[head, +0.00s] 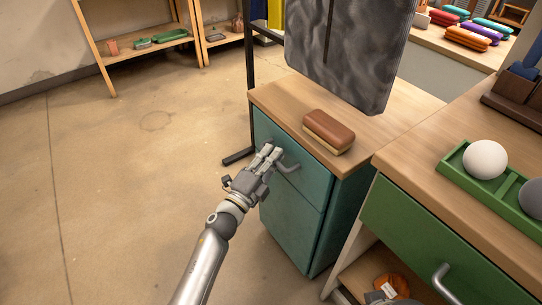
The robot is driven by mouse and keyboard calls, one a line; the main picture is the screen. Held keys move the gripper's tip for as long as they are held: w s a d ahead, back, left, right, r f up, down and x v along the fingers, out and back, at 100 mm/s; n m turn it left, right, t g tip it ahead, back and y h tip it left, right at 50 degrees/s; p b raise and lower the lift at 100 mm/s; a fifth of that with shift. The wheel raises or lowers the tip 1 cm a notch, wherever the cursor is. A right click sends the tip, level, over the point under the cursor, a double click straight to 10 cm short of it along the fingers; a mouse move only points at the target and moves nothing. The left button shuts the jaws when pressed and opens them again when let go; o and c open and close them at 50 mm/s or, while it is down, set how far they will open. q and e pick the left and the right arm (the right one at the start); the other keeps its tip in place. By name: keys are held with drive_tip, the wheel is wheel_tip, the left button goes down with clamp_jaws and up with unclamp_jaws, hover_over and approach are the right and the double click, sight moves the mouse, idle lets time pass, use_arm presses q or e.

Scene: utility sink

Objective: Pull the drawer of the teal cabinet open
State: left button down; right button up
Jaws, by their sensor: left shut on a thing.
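The teal cabinet (286,222) stands right of the middle in the head view, under a wooden top. Its upper drawer (318,185) looks flush with the front. A grey bar handle (290,166) sticks out from that drawer. My left gripper (274,156) reaches in from the lower left and is shut on the handle, its fingers hiding the handle's left part.
A brown and tan block (328,132) lies on the wooden top (285,100). A dark grey panel (345,50) hangs above it. A green drawer (425,240) with a handle is at the right, below a green tray (519,215) holding balls. The floor to the left is clear.

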use_arm(q)
drive_tip(key=shift+s+a, duration=0.2)
drive_tip(key=s+a+p, duration=0.2)
drive_tip(key=s+a, duration=0.5)
drive_tip(key=a, duration=0.3)
drive_tip(key=s+a+p, duration=0.2)
drive_tip(key=s+a, duration=0.6)
drive_tip(key=a, duration=0.2)
drive_tip(key=shift+a, duration=0.25)
use_arm(e)
wheel_tip(320, 180, down, 15)
drive_tip(key=shift+s+a+r+g, duration=0.15)
drive_tip(key=shift+r+g, duration=0.05)
drive_tip(key=shift+g, duration=0.2)
use_arm(q)
drive_tip(key=shift+w, duration=0.1)
drive_tip(key=c, duration=1.5)
unclamp_jaws()
drive_tip(key=v, duration=1.2)
